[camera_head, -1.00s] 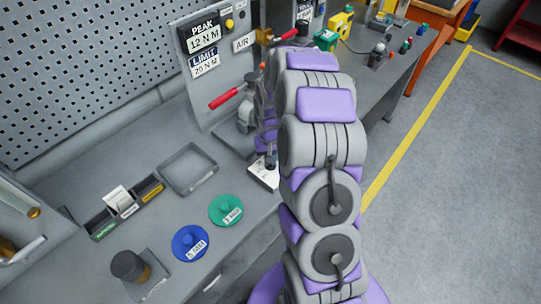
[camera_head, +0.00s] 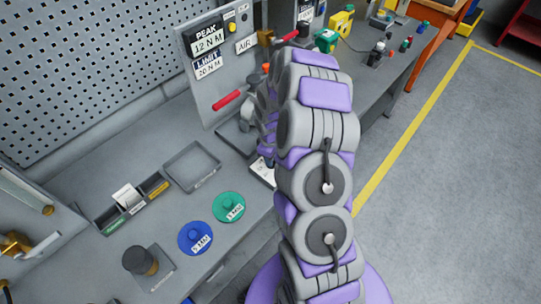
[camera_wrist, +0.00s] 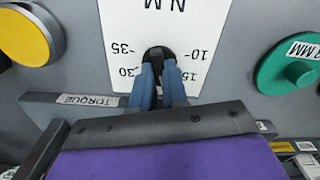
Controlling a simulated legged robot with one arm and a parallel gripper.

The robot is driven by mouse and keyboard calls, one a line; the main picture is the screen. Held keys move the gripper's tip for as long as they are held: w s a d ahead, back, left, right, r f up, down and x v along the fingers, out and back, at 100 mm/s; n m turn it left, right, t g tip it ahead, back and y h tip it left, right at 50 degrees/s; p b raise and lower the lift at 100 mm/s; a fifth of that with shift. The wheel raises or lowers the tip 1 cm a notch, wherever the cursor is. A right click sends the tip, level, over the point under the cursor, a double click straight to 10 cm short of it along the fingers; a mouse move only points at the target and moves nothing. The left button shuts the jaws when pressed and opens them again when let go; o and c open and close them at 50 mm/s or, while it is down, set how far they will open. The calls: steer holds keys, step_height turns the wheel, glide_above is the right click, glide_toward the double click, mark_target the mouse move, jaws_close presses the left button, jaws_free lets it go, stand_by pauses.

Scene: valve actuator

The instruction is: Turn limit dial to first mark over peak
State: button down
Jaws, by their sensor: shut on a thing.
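The limit dial's black knob (camera_wrist: 157,52) sits on a white scale plate (camera_wrist: 125,22) in the wrist view. Marks such as 10, 15, 30 and 35 and the letters N M show upside down around it. My gripper (camera_wrist: 163,75) has its blue fingers closed on the knob. The fingers hide the near part of the scale, and I cannot tell where the pointer stands. In the head view, the display sign (camera_head: 208,42) reads PEAK 12 N M and LIMIT 20 N M. My arm hides the gripper and dial there.
A yellow disc (camera_wrist: 28,38) and a green disc (camera_wrist: 300,70) flank the plate in the wrist view, with a TORQUE label (camera_wrist: 88,99) below. In the head view, a blue disc (camera_head: 195,238), an empty tray (camera_head: 192,166) and a red-handled lever (camera_head: 228,101) are left of my arm.

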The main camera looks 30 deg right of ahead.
steer(key=n+p, duration=0.2)
steer(key=n, duration=0.2)
steer(key=shift+w+r+n, duration=0.1)
steer(key=shift+r+n, duration=0.05)
steer(key=shift+n, duration=0.15)
steer(key=shift+n+p, duration=0.65)
steer(key=shift+n, duration=1.35)
steer(key=c, duration=1.1)
jaws_free()
steer(key=shift+c, duration=0.2)
step_height(320, 180, up, 17)
